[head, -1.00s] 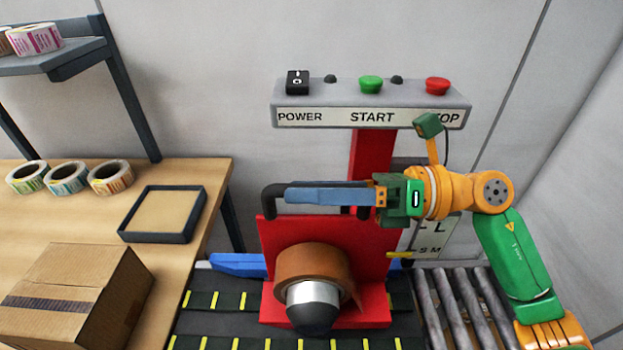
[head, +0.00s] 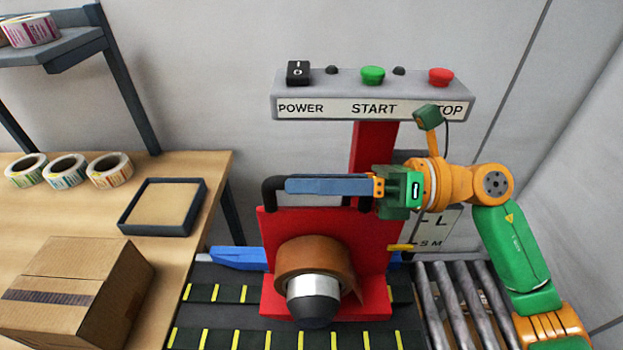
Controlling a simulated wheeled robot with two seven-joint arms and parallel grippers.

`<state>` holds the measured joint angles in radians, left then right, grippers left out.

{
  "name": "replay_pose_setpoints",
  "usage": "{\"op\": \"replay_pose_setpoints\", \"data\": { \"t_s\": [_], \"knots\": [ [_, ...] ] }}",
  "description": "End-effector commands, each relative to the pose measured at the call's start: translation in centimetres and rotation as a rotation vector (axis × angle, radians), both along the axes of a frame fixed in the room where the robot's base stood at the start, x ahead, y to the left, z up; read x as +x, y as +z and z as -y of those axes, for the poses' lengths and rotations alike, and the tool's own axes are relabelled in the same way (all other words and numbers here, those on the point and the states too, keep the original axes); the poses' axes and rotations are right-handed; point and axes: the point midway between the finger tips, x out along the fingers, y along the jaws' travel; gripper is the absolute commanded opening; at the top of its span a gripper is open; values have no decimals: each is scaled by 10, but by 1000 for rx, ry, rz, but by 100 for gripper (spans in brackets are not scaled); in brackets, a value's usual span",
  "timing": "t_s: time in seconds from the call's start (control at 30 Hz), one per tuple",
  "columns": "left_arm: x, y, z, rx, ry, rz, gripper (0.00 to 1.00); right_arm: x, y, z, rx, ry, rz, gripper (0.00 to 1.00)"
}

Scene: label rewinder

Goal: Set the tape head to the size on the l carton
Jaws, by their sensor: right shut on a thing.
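The red tape head (head: 375,262) stands over the belt, with a brown tape roll (head: 305,256) on its front. My right gripper (head: 330,186) is shut on the tape head's black handle (head: 272,188), its long blue-grey fingers lying across the handle's top. A yellow pointer (head: 400,247) sticks out at the tape head's right. A pale size scale (head: 440,228) behind it shows L above and S M below. The pointer appears near or slightly below the S M line. A brown carton (head: 75,290) sits on the table; I see no size letter on it. My left gripper is out of view.
A control box (head: 372,92) with POWER, START and STOP controls is above the tape head. Several label rolls (head: 65,170) and a dark-rimmed tray (head: 198,205) are on the wooden table (head: 215,170). Metal rollers (head: 465,300) lie at right, below my right arm.

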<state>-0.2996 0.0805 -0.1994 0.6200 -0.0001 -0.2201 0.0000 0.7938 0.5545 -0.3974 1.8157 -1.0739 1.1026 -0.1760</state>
Motion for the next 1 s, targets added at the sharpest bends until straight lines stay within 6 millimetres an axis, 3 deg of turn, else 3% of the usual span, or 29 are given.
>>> {"op": "replay_pose_setpoints", "data": {
  "t_s": [0.87,1.0],
  "knots": [
    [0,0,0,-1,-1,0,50,0,1,0,1,-2,-1,0],
    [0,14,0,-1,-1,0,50,1,24,0,1,-3,3,0]
  ]
}}
